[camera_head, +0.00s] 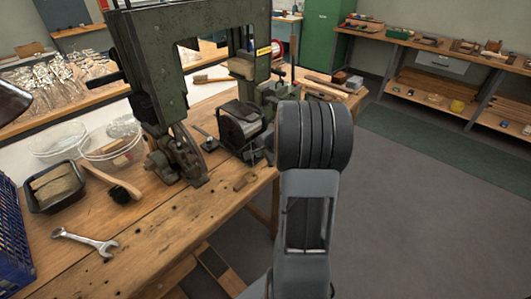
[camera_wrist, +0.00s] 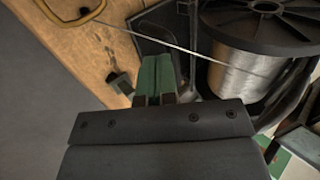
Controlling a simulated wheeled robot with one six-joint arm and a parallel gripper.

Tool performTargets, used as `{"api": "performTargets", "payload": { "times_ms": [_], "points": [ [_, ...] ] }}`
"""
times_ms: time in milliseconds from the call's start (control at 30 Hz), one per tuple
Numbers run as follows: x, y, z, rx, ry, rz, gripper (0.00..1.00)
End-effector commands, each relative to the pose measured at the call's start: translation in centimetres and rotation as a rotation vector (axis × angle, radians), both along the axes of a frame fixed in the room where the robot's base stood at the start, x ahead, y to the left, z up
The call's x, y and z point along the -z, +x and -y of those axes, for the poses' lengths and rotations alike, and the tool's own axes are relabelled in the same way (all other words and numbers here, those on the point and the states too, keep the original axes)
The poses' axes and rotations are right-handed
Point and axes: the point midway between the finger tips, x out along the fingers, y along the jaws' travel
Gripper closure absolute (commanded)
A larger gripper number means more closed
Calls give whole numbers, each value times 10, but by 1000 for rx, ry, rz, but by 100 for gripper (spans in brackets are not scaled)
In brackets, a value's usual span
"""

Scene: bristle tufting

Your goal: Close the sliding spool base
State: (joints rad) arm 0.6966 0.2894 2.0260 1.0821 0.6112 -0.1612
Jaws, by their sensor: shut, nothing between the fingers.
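A spool of silver wire (camera_wrist: 245,65) with a black spoked flange fills the upper right of the wrist view. A dark plate (camera_wrist: 148,44) lies beside it on the left, partly hidden; I cannot tell how far the sliding base is open. In the head view a black unit with a grey roll (camera_head: 240,124) stands on the bench, and it seems to be the same spool. My gripper (camera_wrist: 156,62) has green fingertips held together, empty, just left of the spool. Whether they touch the plate is unclear. In the head view my arm hides the gripper.
A tall green machine (camera_head: 150,70) stands left of the spool unit. A wooden brush (camera_head: 115,187), a wrench (camera_head: 86,241) and a black tray (camera_head: 55,187) lie on the wooden bench. A taut wire (camera_wrist: 180,45) crosses above my fingertips. The floor at right is clear.

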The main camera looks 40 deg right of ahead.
Motion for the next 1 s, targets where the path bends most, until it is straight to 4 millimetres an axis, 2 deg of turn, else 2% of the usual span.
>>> {"api": "performTargets", "payload": {
  "times_ms": [567, 767, 1000],
  "points": [
    [0, 8, -2, -1, 0, 0, 100],
    [0, 36, -7, -6, -1, -1, 100],
    [0, 89, -19, -6, -2, 0, 100]
  ]
}}
